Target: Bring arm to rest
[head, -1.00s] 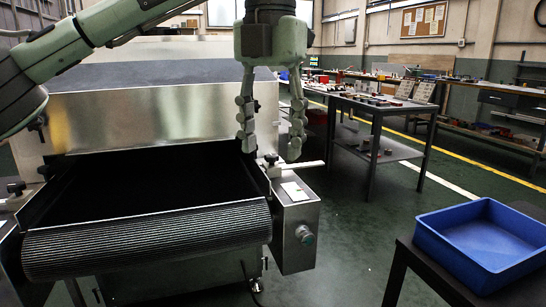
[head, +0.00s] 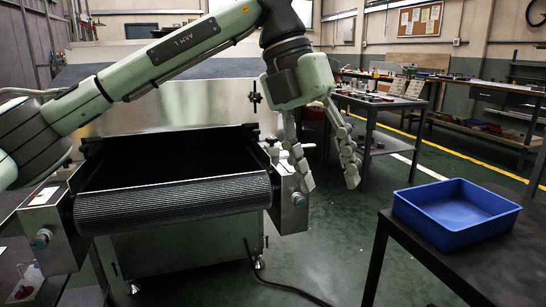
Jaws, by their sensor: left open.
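My left arm (head: 180,50) reaches in from the left across the upper part of the head view. Its gripper (head: 330,186) hangs tilted with its fingers spread and nothing between them. It is in front of the right end of the tunnel dryer, close to the dryer's right side box (head: 290,208) in the picture. The gap between them in depth is hard to tell. My right gripper is not in the head view.
The dryer's dark conveyor belt (head: 175,203) lies below my left arm. An empty blue bin (head: 455,240) stands on a dark table (head: 440,272) at the right. Workbenches with small items (head: 380,98) stand behind. Green floor is open between dryer and table.

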